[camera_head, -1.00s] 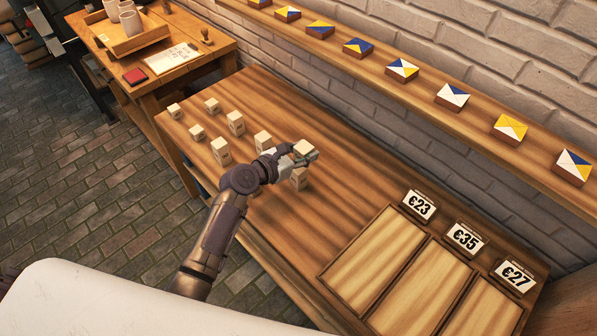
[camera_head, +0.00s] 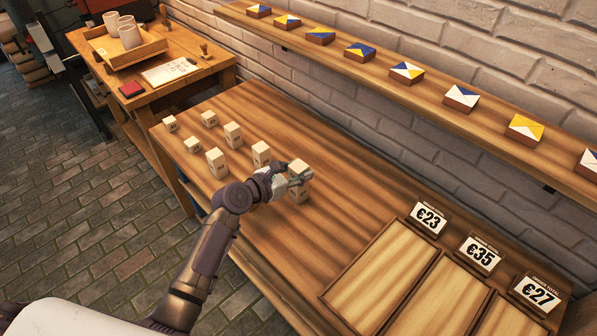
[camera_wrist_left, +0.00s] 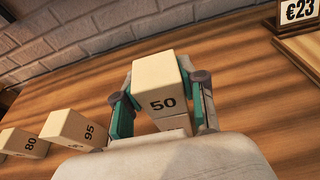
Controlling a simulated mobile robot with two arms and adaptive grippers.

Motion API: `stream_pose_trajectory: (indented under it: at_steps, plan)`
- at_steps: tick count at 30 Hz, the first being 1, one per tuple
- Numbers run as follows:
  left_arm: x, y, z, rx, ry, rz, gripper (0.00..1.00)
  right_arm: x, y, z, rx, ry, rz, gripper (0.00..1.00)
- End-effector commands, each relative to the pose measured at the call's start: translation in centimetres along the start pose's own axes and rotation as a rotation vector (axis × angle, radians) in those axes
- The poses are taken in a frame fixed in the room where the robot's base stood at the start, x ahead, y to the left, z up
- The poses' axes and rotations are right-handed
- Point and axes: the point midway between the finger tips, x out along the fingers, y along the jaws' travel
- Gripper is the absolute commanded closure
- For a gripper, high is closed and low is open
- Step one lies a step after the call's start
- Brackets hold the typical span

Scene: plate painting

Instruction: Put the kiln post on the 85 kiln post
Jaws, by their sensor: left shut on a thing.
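My left gripper (camera_head: 290,181) is shut on a pale kiln post marked 50 (camera_wrist_left: 158,85), which also shows in the head view (camera_head: 299,170). It holds this post upright over another pale post (camera_head: 299,194) standing on the wooden table. That lower post's number is too small to read for sure in the head view. In the left wrist view only a strip of the lower post (camera_wrist_left: 175,123) shows under the held one. The two look lined up; I cannot tell whether they touch. My right gripper is not in view.
Several other posts stand to the left on the table (camera_head: 330,215), among them one marked 95 (camera_wrist_left: 82,130) and one marked 80 (camera_wrist_left: 24,143). Price signs (camera_head: 428,219) and framed panels (camera_head: 385,270) are at the right. A wall shelf (camera_head: 340,68) with painted blocks runs behind.

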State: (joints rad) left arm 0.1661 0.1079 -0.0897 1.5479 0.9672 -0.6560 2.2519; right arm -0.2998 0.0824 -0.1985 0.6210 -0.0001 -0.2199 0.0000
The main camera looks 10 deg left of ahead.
Motion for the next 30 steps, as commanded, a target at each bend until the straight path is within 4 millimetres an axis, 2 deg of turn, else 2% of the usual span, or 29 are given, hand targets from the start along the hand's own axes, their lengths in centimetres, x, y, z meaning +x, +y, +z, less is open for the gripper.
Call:
stream_pose_trajectory:
  at_steps: [1,2,6,17,19,23,30]
  plan:
    - [0.1,0.0,-0.2,-0.001,0.0,0.0,0.99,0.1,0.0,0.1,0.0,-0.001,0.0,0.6]
    - [0.1,0.0,-0.3,-0.001,0.001,0.0,0.57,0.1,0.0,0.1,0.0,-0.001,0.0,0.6]
    - [0.1,0.0,-0.2,-0.001,0.001,0.0,0.34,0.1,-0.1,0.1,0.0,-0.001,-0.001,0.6]
    - [-0.1,0.0,0.1,0.0,0.0,0.0,0.34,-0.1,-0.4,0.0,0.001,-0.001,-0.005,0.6]
    - [-0.7,0.0,0.0,-0.001,0.001,0.0,0.34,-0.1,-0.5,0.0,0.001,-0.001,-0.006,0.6]
    - [-2.9,0.0,0.0,0.0,0.002,0.002,0.34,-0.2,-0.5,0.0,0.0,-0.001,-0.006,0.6]
    - [-8.1,0.0,-0.1,0.0,0.002,0.001,0.34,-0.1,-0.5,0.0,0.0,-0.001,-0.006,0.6]
